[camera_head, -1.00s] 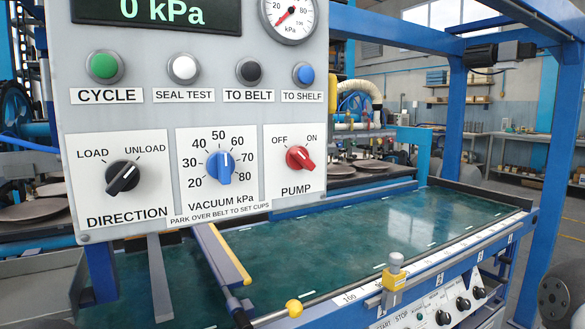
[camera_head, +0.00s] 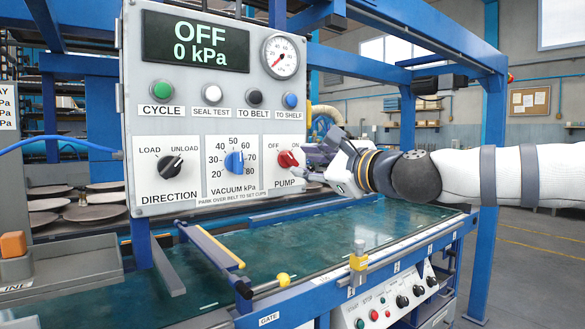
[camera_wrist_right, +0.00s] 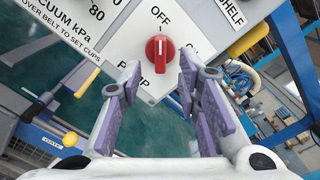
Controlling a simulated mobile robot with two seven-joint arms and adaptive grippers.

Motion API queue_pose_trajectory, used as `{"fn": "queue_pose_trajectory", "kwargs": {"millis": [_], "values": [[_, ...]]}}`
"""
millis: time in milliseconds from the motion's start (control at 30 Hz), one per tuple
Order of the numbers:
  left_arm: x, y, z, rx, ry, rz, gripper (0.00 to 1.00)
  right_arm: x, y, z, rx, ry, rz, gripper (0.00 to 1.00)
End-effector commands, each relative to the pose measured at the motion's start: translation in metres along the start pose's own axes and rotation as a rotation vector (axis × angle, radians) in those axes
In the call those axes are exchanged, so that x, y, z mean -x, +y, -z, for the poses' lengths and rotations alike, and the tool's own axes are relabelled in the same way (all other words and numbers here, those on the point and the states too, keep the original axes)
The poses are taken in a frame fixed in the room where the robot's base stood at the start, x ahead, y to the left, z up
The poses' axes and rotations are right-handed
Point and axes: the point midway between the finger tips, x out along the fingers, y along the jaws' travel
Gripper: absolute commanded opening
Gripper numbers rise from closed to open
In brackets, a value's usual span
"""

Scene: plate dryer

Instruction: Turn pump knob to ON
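The red pump knob (camera_head: 288,159) sits on the white PUMP plate at the lower right of the control panel (camera_head: 190,100). OFF is printed at its upper left and ON at its upper right. In the right wrist view the knob (camera_wrist_right: 160,49) shows a white line pointing toward OFF. My right gripper (camera_head: 311,160) comes in from the right, just beside the knob. In the wrist view my right gripper (camera_wrist_right: 160,82) is open, its purple-padded fingers apart and empty, with the knob ahead between the tips. The display (camera_head: 195,42) reads OFF and 0 kPa. My left gripper is not seen.
The blue vacuum knob (camera_head: 234,161) and black direction knob (camera_head: 171,166) are left of the pump knob. Push buttons sit in a row above. Below lies the green belt (camera_head: 350,235), with a yellow-ended bar (camera_head: 212,245) and a yellow stop (camera_head: 358,262).

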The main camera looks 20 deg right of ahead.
Motion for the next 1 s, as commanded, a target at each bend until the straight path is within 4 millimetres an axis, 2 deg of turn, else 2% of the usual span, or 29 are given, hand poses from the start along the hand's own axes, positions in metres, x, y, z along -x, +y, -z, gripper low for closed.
{"fn": "queue_pose_trajectory", "kwargs": {"millis": [100, 200, 533, 667, 1000], "values": [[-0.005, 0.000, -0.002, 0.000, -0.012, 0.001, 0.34, -0.025, 0.002, 0.002, 0.001, 0.003, -0.002, 0.31], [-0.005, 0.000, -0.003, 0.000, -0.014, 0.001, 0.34, -0.036, 0.000, 0.000, 0.002, 0.001, 0.000, 0.31], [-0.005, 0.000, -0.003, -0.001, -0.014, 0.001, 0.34, -0.042, -0.001, -0.002, 0.003, -0.001, 0.001, 0.31], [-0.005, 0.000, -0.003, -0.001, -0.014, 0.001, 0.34, -0.042, -0.001, -0.002, 0.003, -0.001, 0.001, 0.01], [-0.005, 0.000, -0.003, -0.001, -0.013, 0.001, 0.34, -0.042, -0.001, -0.001, -0.011, 0.000, 0.001, 0.00]]}}
